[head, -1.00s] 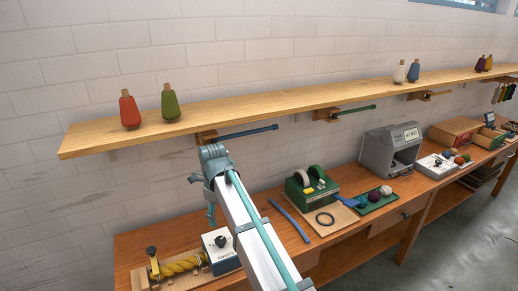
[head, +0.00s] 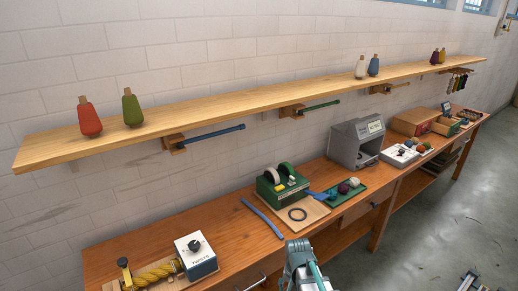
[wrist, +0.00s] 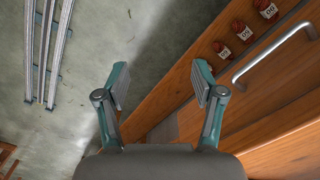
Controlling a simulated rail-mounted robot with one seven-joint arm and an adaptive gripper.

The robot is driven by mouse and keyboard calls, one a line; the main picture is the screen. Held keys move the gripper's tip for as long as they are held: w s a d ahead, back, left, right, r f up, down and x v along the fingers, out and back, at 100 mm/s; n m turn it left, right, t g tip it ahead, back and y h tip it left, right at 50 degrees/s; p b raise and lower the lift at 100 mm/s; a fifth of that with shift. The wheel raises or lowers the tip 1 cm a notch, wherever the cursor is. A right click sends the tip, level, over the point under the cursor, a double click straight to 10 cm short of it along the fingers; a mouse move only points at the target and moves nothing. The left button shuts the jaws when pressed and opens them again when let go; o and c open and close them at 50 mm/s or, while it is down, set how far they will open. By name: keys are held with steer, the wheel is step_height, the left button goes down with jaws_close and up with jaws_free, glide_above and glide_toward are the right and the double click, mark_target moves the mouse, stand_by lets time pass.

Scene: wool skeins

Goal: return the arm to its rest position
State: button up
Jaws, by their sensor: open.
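My gripper (wrist: 160,84) is open and empty in the wrist view. Its two teal-and-grey fingers stand well apart, with grey floor and the wooden bench front beyond them. In the head view my arm (head: 300,262) shows at the bottom edge, in front of the bench. The fingers cannot be made out there. The wooden bench (head: 140,240) runs along the wall, and my arm's visible end is at its front side.
Metal rails (wrist: 45,50) lie at left over the floor. A shelf (head: 230,103) holds cones above. A green tape dispenser (head: 282,187) and a grey box (head: 355,143) stand on the bench.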

steer(key=s+d+f+n, duration=0.3)
steer(key=s+d+n, duration=0.1)
steer(key=s+d, duration=0.15)
steer(key=s+f+g, duration=0.3)
steer(key=s+f, duration=0.6)
steer(key=s, duration=0.5)
steer(key=s+f+g, duration=0.3)
steer(key=s+f, duration=0.7)
steer(key=s, duration=0.5)
steer(key=shift+a+g, duration=0.15)
steer(key=shift+g, duration=0.25)
steer(key=shift+f, duration=0.1)
